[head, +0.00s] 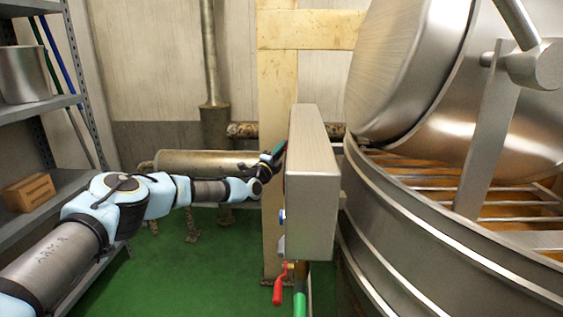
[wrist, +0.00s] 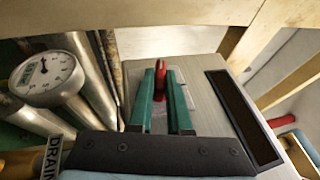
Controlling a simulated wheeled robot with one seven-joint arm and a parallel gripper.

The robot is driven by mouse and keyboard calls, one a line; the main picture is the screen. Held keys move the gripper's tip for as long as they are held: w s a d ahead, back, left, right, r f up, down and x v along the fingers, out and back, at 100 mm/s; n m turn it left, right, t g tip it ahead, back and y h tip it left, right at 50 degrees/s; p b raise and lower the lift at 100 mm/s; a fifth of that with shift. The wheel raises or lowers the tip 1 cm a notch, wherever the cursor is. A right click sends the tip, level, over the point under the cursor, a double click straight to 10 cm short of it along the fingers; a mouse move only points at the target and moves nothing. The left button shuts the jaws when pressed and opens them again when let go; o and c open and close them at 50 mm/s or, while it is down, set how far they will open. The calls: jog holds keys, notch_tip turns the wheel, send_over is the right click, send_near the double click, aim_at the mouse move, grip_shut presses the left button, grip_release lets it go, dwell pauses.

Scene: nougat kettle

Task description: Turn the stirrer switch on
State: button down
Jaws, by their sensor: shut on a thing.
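The grey metal control box (head: 315,195) stands beside the large kettle in the head view, its switch face turned left, mostly out of sight. My gripper (head: 277,151) reaches that face near its upper part. In the wrist view my gripper (wrist: 160,82) has its two green fingers closed around a red switch handle (wrist: 160,75) on a light plate on the box. No label shows on this switch, so I cannot read whether it is the stirrer switch. The fingers hide parts of the handle.
A dark panel (wrist: 245,118) lies right of the handle. A round dial gauge (wrist: 48,78) and pipes stand to the left. A red-handled valve (head: 278,288) hangs below the box. The kettle (head: 430,240) fills the right; shelves (head: 45,105) stand left.

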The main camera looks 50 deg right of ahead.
jog(key=m+h+b, duration=0.1)
jog(key=b, duration=0.5)
jog(key=f+m+g+h+b, duration=0.1)
jog(key=h+b, duration=0.1)
jog(key=b, duration=0.4)
jog(key=m+h+b, duration=0.1)
jog(key=h+b, duration=0.1)
jog(key=b, duration=0.4)
jog(key=shift+w+d+f+g, duration=0.1)
jog(key=shift+f+g, duration=0.2)
jog(key=shift+g, duration=0.1)
jog(key=shift+m+b, duration=0.4)
jog(key=shift+b, duration=0.15)
jog(key=shift+r+m+g+h+b, duration=0.4)
jog(key=shift+h+b, duration=0.1)
jog(key=shift+b, duration=0.8)
jog(key=c, duration=0.9)
grip_release()
jog(key=shift+o, duration=0.2)
jog(key=p+v, duration=0.1)
jog(key=v, duration=0.9)
jog(key=shift+a+f, duration=0.25)
jog(key=shift+a, duration=0.05)
